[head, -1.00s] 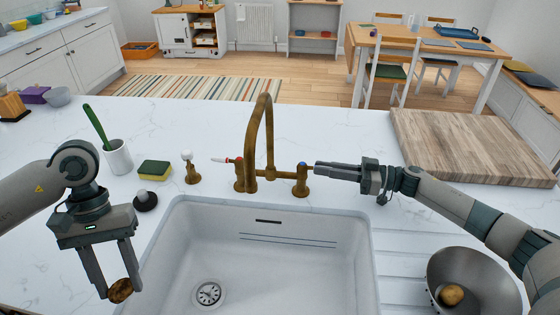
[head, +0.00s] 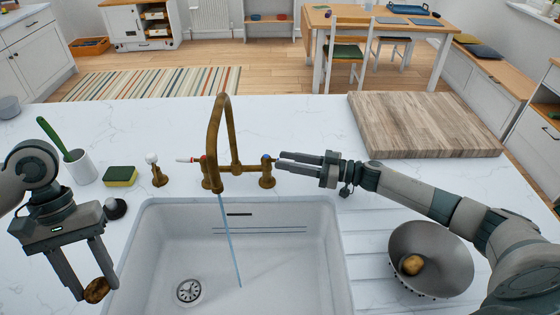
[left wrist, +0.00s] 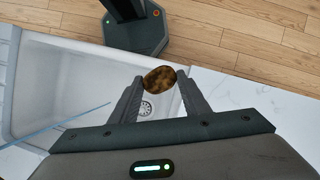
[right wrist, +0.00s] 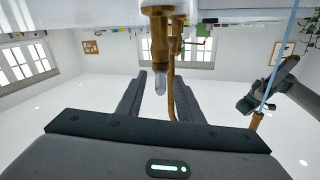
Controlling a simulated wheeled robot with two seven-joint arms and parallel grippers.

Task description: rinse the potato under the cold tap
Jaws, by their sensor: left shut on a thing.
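My left gripper (head: 91,283) is shut on a brown potato (head: 97,290) left of the sink, near its left rim. The potato (left wrist: 160,79) also shows between the fingertips in the left wrist view. A thin blue stream of water (head: 230,240) falls from the brass tap (head: 216,130) into the white sink (head: 285,265), well right of the potato. My right gripper (head: 280,160) is at the blue-marked cold handle (head: 267,160). Its fingers are apart, with a handle lever (right wrist: 160,82) showing between them in the right wrist view.
A metal bowl (head: 445,262) with another potato (head: 412,264) stands on the drainer at right. A sponge (head: 120,176), a white pot (head: 80,167) with a green brush and a black stopper (head: 115,209) are behind my left gripper. A wooden board (head: 425,125) lies at the back right.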

